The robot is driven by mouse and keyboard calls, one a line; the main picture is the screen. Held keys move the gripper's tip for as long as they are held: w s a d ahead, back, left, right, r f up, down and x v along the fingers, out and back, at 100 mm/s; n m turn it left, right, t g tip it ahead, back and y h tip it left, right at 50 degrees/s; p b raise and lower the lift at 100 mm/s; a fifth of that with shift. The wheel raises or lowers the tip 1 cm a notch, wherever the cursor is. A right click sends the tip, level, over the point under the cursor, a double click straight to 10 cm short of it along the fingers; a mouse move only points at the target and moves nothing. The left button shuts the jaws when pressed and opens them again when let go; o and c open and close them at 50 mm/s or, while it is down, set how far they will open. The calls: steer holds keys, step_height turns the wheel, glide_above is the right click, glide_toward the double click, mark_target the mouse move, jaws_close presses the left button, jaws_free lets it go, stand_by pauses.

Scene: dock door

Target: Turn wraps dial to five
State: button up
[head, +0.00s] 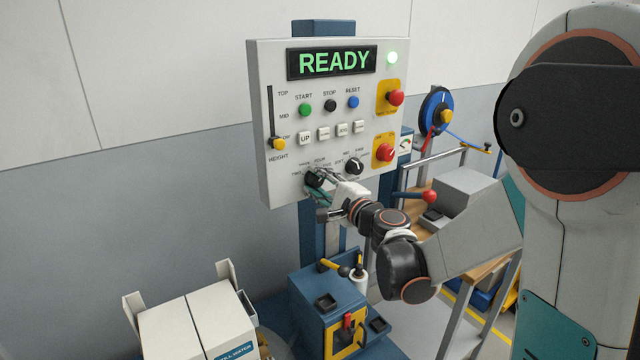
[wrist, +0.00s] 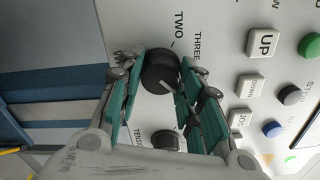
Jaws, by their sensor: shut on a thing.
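The wraps dial (head: 315,178) is the black round knob at the lower left of the white control panel (head: 285,95). My gripper (head: 320,184) is at it, with its fingers partly covering the knob and its labels in the head view. In the wrist view the dial (wrist: 157,72) sits between the two teal fingers of my gripper (wrist: 161,62), which are shut on its sides.
A second black knob (head: 354,166) is close by on the right. Buttons (head: 323,133) sit above the dial, and red stop knobs (head: 385,152) at the right. The display (head: 332,62) reads READY. A blue machine (head: 330,305) and white boxes (head: 190,325) stand below.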

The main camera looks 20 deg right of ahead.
steer(key=shift+m, duration=1.1)
steer(key=o, duration=1.1)
steer(key=v, duration=1.2)
